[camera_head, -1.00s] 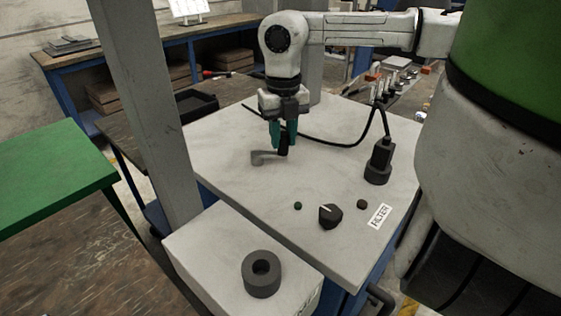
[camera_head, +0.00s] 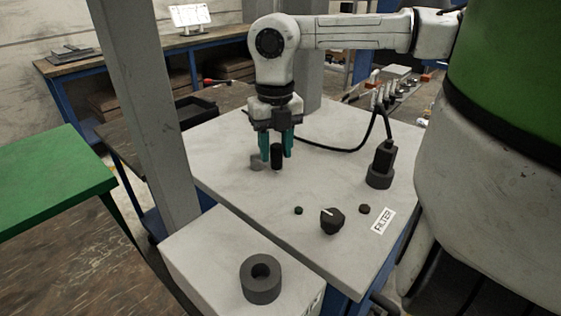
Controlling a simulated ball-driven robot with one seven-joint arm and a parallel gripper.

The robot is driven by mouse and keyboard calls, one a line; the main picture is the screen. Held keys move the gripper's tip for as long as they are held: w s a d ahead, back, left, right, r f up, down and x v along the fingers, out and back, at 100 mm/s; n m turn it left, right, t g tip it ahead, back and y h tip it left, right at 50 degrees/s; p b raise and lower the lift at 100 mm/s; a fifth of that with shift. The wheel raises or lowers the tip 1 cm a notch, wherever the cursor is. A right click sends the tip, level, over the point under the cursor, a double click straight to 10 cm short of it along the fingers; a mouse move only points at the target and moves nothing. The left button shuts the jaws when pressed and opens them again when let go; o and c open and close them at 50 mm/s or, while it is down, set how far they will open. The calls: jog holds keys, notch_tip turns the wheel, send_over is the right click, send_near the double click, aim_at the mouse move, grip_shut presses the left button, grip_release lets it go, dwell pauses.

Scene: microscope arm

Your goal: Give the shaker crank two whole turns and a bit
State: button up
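The shaker crank has a grey arm (camera_head: 257,163) low on the white bench top and an upright black handle (camera_head: 277,157) at its right end. My gripper (camera_head: 276,150) points down over the crank with its two teal fingers on either side of the black handle. The handle shows between the fingers, and its lower end reaches below the fingertips. I cannot tell whether the fingers press on it or stand slightly apart. The left finger hides part of the crank arm.
A black knob (camera_head: 332,221) with a white mark sits between two small round buttons, near a FILTER label (camera_head: 383,221). A black plug-like post (camera_head: 381,165) with a cable stands at right. A grey column (camera_head: 150,110) rises at left. A dark ring (camera_head: 261,279) sits in front.

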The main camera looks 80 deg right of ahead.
jog(key=shift+o, duration=0.9)
jog(key=shift+r, duration=0.1)
jog(key=shift+s+r+p, duration=0.1)
jog(key=shift+r+p, duration=2.05)
jog(key=shift+r, duration=1.75)
